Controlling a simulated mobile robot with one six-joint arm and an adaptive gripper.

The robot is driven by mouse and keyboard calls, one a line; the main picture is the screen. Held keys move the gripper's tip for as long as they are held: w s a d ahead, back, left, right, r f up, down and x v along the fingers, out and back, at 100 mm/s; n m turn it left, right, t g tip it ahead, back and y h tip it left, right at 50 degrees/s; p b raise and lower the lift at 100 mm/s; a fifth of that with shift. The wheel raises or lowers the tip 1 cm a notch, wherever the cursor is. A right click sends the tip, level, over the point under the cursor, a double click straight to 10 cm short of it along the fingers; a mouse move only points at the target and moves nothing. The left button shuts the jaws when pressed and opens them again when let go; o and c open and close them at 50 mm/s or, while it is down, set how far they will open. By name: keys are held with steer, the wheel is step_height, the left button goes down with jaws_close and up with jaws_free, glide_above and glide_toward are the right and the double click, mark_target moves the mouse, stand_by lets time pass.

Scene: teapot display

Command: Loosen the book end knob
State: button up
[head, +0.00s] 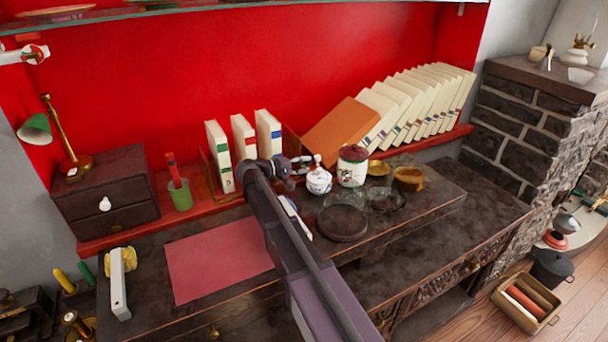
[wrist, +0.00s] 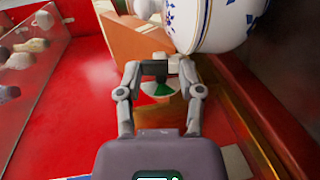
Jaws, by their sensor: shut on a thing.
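My gripper (wrist: 158,68) is shut, its two fingers closing from either side just above a round knob with green and white segments (wrist: 160,88) in the wrist view. The fingertip pads cover part of the knob, so the exact contact is hidden. In the head view my gripper (head: 284,170) is low at the red shelf, right of three upright white books (head: 243,138). A thin brownish book end panel (head: 292,142) stands beside those books, partly hidden by my arm.
A white and blue pot (head: 319,181) stands right of my gripper; it looms close in the wrist view (wrist: 212,20). A white canister with a dark red lid (head: 352,166) is beyond it. An orange book (head: 340,131) and several white books lean behind. A pink mat (head: 218,262) lies at left.

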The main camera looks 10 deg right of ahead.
steer(key=shift+f+t+h+b, duration=0.35)
steer(key=shift+h+b, duration=0.45)
steer(key=shift+b, duration=0.35)
steer(key=shift+h+b, duration=0.3)
steer(key=shift+b, duration=0.1)
steer(key=shift+r, duration=0.1)
steer(key=o, duration=1.1)
steer(key=shift+o, duration=0.2)
steer(key=shift+r+p, duration=0.25)
steer(key=shift+p, duration=0.4)
